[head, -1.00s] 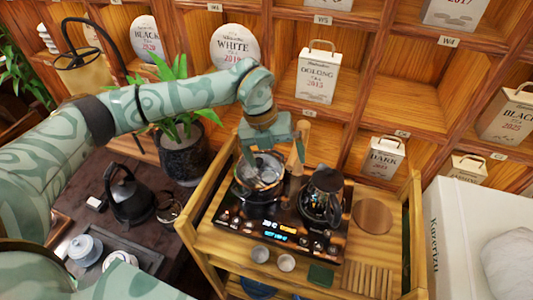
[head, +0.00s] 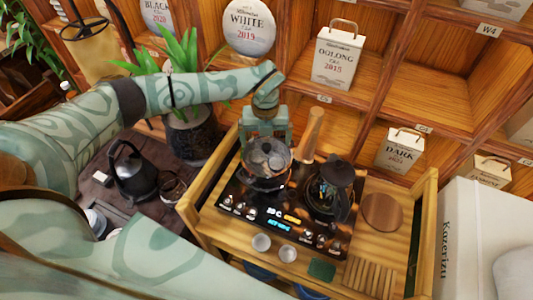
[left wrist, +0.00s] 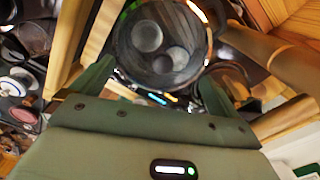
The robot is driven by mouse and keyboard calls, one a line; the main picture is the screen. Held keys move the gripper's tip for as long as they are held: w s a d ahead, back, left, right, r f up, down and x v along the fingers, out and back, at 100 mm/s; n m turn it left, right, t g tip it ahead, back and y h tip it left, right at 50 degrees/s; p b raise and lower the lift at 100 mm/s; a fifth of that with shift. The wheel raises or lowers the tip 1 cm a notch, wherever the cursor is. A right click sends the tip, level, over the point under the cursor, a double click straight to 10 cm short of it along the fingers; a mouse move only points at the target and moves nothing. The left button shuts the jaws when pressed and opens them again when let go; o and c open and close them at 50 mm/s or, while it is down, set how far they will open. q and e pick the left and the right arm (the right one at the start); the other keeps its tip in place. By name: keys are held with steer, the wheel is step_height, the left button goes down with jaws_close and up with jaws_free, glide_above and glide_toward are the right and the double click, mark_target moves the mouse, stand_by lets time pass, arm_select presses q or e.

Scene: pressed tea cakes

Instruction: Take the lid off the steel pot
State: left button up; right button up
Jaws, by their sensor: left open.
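The steel pot (head: 266,181) stands on the back left of the black hob in the head view, with its wooden handle (head: 313,132) pointing to the back right. Its round, glassy top (head: 268,155) shows grey round shapes; I cannot tell whether they are reflections or things seen through a lid. The pot's top also fills the upper middle of the left wrist view (left wrist: 160,45). My left gripper (head: 266,138) is open and empty, pointing down at the pot's back edge. In the left wrist view its fingers (left wrist: 157,75) stand apart, with the pot between and beyond them. No lid knob shows clearly.
A dark glass kettle (head: 333,190) stands right of the pot on the hob (head: 238,207). Two small cups (head: 274,249) stand in front. A round wooden board (head: 382,212) lies at right. A plant (head: 190,125) and black kettle (head: 132,172) are at left. Shelves rise behind.

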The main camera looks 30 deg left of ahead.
mark_target(266, 146)
arm_select(q)
steer(key=f, duration=0.4)
steer(key=shift+w+d+f, duration=0.1)
steer(key=shift+w+f, duration=0.15)
steer(key=shift+s+r, duration=0.1)
arm_select(e)
steer(key=shift+s+a+f, duration=0.1)
steer(key=shift+s+f, duration=0.1)
steer(key=shift+s, duration=0.55)
